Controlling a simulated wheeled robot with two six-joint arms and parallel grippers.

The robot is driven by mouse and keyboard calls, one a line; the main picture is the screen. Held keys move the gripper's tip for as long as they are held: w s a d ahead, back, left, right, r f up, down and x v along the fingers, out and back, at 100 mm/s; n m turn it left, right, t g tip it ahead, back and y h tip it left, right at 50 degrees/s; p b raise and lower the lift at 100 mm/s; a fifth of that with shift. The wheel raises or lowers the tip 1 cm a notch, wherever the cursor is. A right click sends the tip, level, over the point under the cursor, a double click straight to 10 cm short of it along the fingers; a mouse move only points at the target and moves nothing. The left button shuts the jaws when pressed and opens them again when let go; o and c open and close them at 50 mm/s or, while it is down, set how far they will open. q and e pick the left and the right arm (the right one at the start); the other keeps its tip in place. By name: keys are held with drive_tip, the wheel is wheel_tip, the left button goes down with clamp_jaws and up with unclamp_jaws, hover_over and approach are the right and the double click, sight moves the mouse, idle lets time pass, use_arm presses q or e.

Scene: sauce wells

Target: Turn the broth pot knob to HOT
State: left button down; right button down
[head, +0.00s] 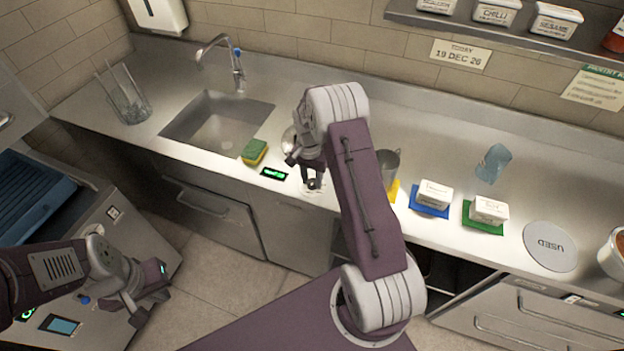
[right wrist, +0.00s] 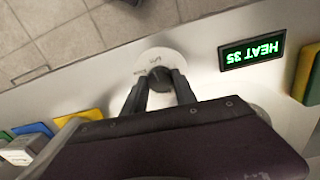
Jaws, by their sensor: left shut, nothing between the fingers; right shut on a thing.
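The dark round knob (right wrist: 161,82) sits on a white round dial plate (right wrist: 150,64) in the right wrist view. Small lettering on the plate is too blurred to read. My right gripper (right wrist: 160,90) is shut on the knob, one finger on each side. In the head view my right gripper (head: 311,182) is at the counter's front edge. A small green-lit display (head: 274,174) is beside it; in the right wrist view the display (right wrist: 252,51) reads HEAT 35, upside down. A shiny rounded metal thing (head: 289,139), perhaps the broth pot, is mostly hidden by my right arm. My left gripper (head: 137,310) is shut and empty at lower left.
A green and yellow sponge (head: 254,152) lies left of the display, near the sink (head: 217,123). Right of my arm are a metal cup (head: 388,162), a tub on a blue mat (head: 429,211) and one on a green mat (head: 481,226). A grey USED disc (head: 550,262) lies farther right.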

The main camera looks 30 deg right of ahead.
sight(311, 181)
drive_tip(key=shift+w+r+m, duration=0.15)
drive_tip(key=shift+w+m, duration=0.05)
drive_tip(key=shift+m, duration=0.4)
drive_tip(key=c, duration=1.2)
unclamp_jaws()
drive_tip(key=shift+o, duration=1)
drive_tip(key=shift+s, duration=0.15)
drive_tip(key=shift+r, duration=0.35)
wheel_tip(311, 181, up, 8)
drive_tip(key=b, duration=0.1)
drive_tip(key=shift+w, duration=0.25)
drive_tip(key=shift+a+r, duration=0.1)
